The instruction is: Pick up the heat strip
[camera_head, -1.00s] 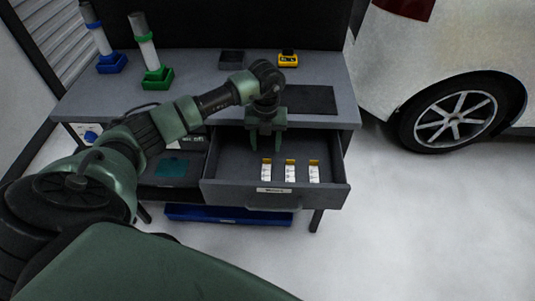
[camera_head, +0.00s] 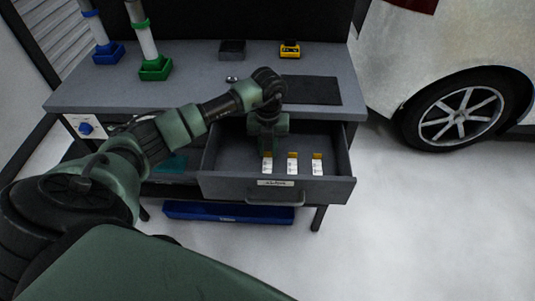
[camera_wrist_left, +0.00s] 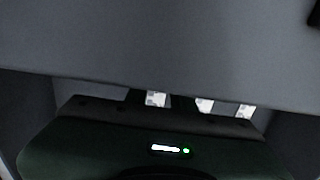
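Three small white strips with orange tops stand in a row in the open drawer (camera_head: 225,184): a left one (camera_head: 267,165), a middle one (camera_head: 292,166) and a right one (camera_head: 317,167). My left gripper (camera_head: 267,151) points down into the drawer, right at the left strip. Its fingers look close together there, but whether they grip the strip is unclear. In the left wrist view the left strip (camera_wrist_left: 155,99) shows between two dark finger shapes; the middle strip (camera_wrist_left: 204,105) and right strip (camera_wrist_left: 245,111) are to its right. My right gripper is out of view.
The grey workbench (camera_head: 200,75) above the drawer carries a dark mat (camera_head: 312,91), a yellow device (camera_head: 290,50), a dark box (camera_head: 232,50) and blue and green holders with tubes. A blue tray (camera_head: 225,213) lies below. A white car stands at right.

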